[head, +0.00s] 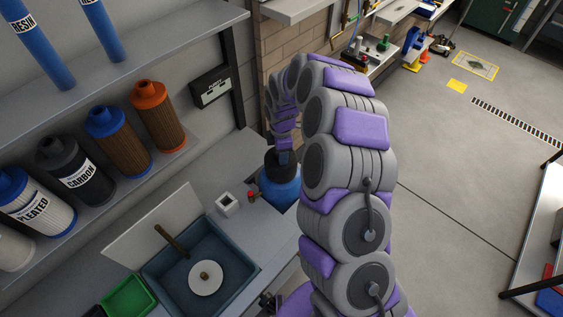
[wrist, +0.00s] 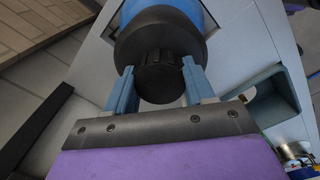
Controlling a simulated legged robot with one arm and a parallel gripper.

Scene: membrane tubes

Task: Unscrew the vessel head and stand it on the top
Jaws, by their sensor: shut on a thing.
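The vessel head is a black knob-like cap with a ribbed grip (wrist: 158,78). In the wrist view it sits against the wide black collar of the blue vessel (wrist: 180,8). My gripper (wrist: 158,82) has one blue finger on each side of the ribbed cap and is shut on it. In the head view my gripper (head: 284,157) points down over the vessel (head: 281,190), which stands at the right end of the bench. I cannot tell how far the head is unscrewed.
A blue-grey basin (head: 233,258) with a white disc is sunk in the bench (head: 208,180) left of the vessel. A small white block (head: 228,204) and a red-capped piece (head: 253,196) lie between them. A green tray (head: 127,297) is at the front. Filter cartridges (head: 158,115) line the shelf.

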